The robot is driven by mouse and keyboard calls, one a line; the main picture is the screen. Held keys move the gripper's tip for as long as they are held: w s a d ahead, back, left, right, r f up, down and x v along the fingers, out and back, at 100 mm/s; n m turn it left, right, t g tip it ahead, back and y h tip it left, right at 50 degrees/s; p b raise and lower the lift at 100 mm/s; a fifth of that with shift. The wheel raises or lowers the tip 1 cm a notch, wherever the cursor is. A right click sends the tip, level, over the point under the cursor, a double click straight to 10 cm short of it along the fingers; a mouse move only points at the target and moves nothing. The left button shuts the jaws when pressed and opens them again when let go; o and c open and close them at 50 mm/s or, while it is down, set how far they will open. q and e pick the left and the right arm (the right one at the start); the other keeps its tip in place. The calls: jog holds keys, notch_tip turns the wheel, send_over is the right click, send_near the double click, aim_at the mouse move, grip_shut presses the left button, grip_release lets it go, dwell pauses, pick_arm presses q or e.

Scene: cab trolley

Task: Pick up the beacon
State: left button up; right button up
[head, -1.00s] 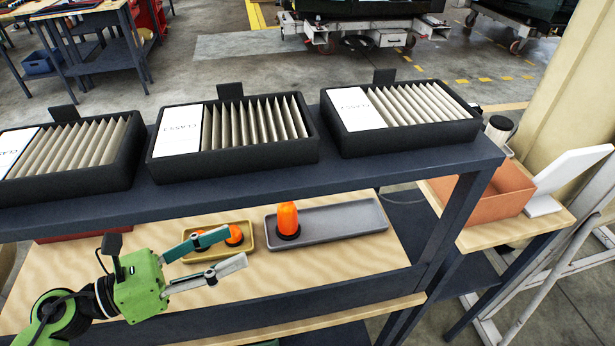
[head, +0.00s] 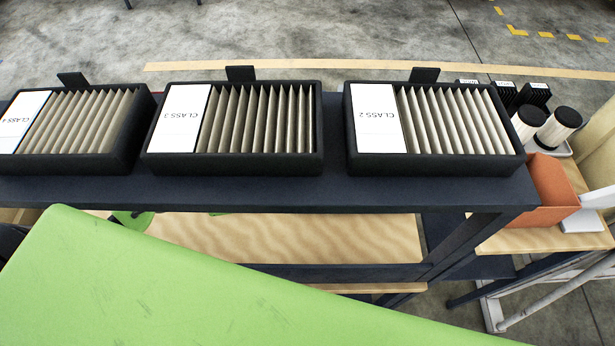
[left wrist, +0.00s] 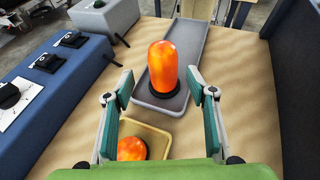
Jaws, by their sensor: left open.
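The beacon (left wrist: 162,68), an orange dome on a black base, stands upright on the near end of a long grey tray (left wrist: 187,40) in the left wrist view. My left gripper (left wrist: 166,88) is open, its two teal-padded fingers spread with the beacon ahead and between them, apart from it. A second orange dome (left wrist: 132,148) sits in a yellow tray (left wrist: 157,140) below, nearer the wrist. In the head view, a large green link of mine covers the lower left, and the beacon and left fingertips are hidden. My right gripper is not seen.
Black bins of pleated filters (head: 235,120) line the upper shelf (head: 250,190) above the wooden surface (head: 320,237). An orange bin (head: 552,190) is at right.

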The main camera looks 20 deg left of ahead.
pick_arm(q)
jog(key=p+x, duration=0.1)
jog(key=x, duration=0.1)
jog(key=p+x, duration=0.1)
jog(key=x, duration=0.2)
jog(key=shift+s+d+r+p, duration=0.1)
jog(key=shift+d+r+p, duration=0.15)
jog(key=shift+p, duration=0.1)
jog(key=shift+w+d+f, duration=0.2)
jog(key=shift+d+f, duration=0.05)
jog(key=shift+d, duration=0.05)
jog(key=shift+a, duration=0.1)
jog(key=c, duration=1.3)
